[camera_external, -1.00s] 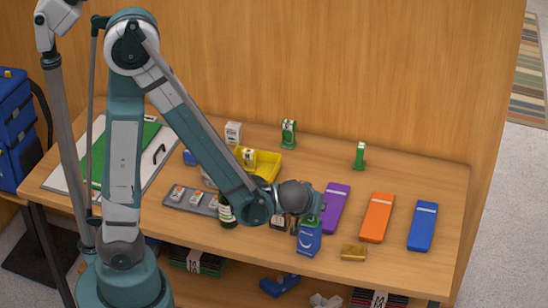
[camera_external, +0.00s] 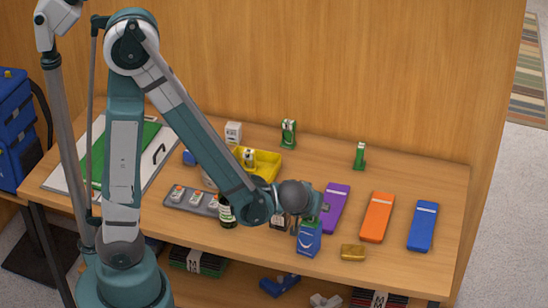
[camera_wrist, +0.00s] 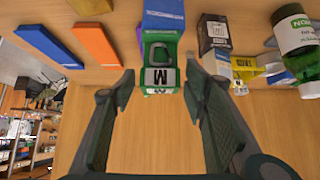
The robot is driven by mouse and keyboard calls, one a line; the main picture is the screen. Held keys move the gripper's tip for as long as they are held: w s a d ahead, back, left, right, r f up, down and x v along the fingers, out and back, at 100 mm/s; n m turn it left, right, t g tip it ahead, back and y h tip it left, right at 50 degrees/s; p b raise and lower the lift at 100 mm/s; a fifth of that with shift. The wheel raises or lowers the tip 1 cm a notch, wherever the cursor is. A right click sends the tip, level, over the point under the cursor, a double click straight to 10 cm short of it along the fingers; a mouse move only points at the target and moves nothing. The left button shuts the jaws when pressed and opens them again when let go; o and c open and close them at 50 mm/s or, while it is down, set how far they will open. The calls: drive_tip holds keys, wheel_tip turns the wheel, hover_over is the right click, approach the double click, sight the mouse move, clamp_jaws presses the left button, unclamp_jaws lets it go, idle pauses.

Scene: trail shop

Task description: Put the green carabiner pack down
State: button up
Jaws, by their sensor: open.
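A green carabiner pack (camera_wrist: 160,72) with a pale label marked with a dark letter is between my fingertips in the wrist view. My gripper (camera_wrist: 160,84) is open, with a gap on each side of the pack. The pack adjoins a blue box (camera_wrist: 176,16); I cannot tell exactly what bears it. In the external view my gripper (camera_external: 312,212) is low over the front of the table, just above the blue box (camera_external: 309,240), and the arm largely hides the pack. Two other green packs stand farther back, one at the middle (camera_external: 289,133) and one at the right (camera_external: 360,155).
Purple (camera_external: 334,207), orange (camera_external: 377,217) and blue (camera_external: 422,226) cases lie to the right. A gold block (camera_external: 353,253) lies near the front edge. A dark green bottle (camera_external: 228,212), grey tray (camera_external: 182,204) and yellow bin (camera_external: 269,162) are to the left.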

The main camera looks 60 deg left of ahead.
drive_tip(key=p+v, duration=0.1)
drive_tip(key=v, duration=1.1)
idle(0.5)
drive_tip(key=shift+a, duration=0.1)
idle(0.4)
drive_tip(key=s+a+r+m+h, duration=0.3)
drive_tip(key=s+r+m+h, duration=0.3)
drive_tip(key=s+r+m, duration=0.3)
drive_tip(key=shift+s+a+r+t, duration=0.25)
drive_tip(key=shift+s+a+t, duration=0.15)
drive_tip(key=shift+s, duration=0.95)
